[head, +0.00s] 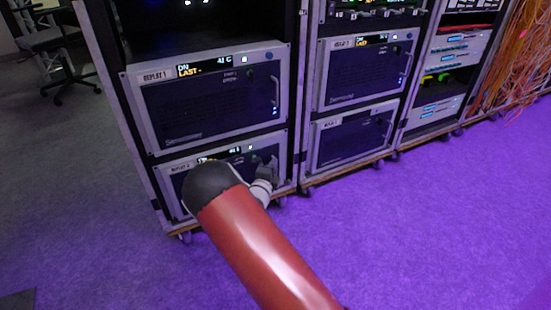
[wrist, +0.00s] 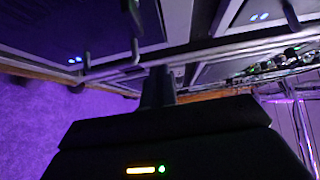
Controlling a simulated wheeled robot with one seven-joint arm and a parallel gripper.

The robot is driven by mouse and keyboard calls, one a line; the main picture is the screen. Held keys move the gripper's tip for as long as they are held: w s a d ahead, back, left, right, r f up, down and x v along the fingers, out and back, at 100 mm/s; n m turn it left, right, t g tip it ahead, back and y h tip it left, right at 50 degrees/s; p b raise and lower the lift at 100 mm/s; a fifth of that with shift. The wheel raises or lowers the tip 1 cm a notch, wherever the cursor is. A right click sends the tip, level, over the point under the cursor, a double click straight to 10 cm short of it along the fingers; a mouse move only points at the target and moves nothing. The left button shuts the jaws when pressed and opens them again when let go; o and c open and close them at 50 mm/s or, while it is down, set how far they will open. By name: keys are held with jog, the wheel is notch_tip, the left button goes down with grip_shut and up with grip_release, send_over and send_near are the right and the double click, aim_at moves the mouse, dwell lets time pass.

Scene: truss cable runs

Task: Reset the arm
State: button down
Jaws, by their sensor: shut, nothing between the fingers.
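My arm reaches forward from the bottom of the head view, its red link ending in a dark rounded elbow. Beyond the elbow, the pale wrist and dark gripper (head: 265,168) are in front of the right part of the lowest unit of the left rack (head: 180,172). In the wrist view my gripper (wrist: 158,85) points toward the rack fronts, its fingers together with nothing held. A grey handle (wrist: 130,58) and rack frame edge lie close beyond the fingertips. I cannot tell whether the fingers touch the rack.
A middle rack (head: 352,145) and a right rack (head: 432,112) stand beside the left one on castors. Orange cables (head: 515,45) hang at the far right. An office chair (head: 55,40) is at the upper left. The purple-lit carpet (head: 420,230) is clear.

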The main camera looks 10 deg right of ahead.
jog(key=v, duration=0.8)
jog(key=s+d+r+m+g+h+p, duration=0.3)
jog(key=s+d+r+m+g+h, duration=0.25)
jog(key=d+r+m, duration=0.6)
jog(key=s+d+r+m+g+y+p, duration=0.1)
jog(key=s+d+r+m+g, duration=0.25)
jog(key=s+m, duration=0.35)
jog(key=s+d+r+m+g+y+p, duration=0.1)
jog(key=s+d+r+m+g+y, duration=0.25)
jog(key=m, duration=0.55)
jog(key=s+a+r+m+t+y+p, duration=0.1)
jog(key=s+a+r+m+y, duration=0.3)
jog(key=s+m, duration=0.6)
jog(key=s+a+r+m+t+y+p, duration=0.1)
jog(key=s+a+r+m+y+p, duration=0.1)
jog(key=s+a+r+m+y, duration=0.2)
jog(key=s+a+r+m, duration=0.2)
jog(key=s+r+m, duration=0.2)
jog(key=s+m, duration=0.2)
jog(key=shift+a+m+y, duration=0.15)
jog(key=shift+m+y, duration=0.25)
jog(key=shift+m, duration=0.25)
jog(key=shift+r, duration=0.15)
